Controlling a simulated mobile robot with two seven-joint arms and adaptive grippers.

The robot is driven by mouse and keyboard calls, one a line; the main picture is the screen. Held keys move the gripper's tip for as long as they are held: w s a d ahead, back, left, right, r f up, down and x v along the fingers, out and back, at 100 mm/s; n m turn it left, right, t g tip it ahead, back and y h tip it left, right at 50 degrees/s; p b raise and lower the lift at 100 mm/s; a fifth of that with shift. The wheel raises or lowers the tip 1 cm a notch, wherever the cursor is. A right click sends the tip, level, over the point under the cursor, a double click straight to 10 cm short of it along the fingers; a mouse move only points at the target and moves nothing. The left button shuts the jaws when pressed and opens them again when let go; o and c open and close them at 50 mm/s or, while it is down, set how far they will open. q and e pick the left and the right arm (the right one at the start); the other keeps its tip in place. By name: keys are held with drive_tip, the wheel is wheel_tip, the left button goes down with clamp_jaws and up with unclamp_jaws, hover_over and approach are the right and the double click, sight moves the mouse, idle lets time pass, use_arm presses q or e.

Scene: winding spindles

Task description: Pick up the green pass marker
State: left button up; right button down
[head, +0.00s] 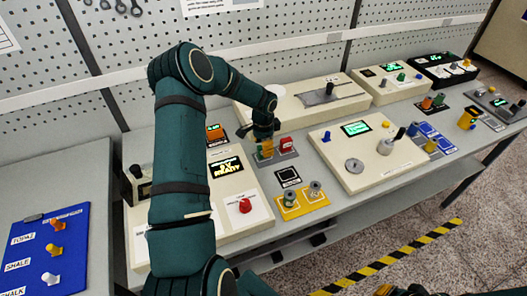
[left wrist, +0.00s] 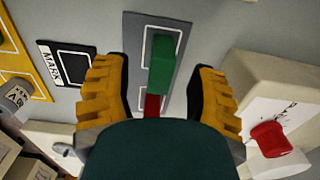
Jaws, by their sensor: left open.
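The green pass marker (left wrist: 163,62) is an upright block on a grey plate (left wrist: 142,25) with white outlined squares. My left gripper (left wrist: 158,85) is open, with its yellow fingers on either side of the green marker and a gap visible on both sides. A red marker (left wrist: 152,104) is partly hidden by my gripper body.
A red button (left wrist: 270,139) on a cream box is close to the right finger in the wrist view. A black MARK pad (head: 288,175) and a yellow plate (head: 290,210) with grey spindles lie in front.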

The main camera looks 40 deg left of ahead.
use_arm(q)
drive_tip(key=shift+f, duration=1.9)
clamp_jaws()
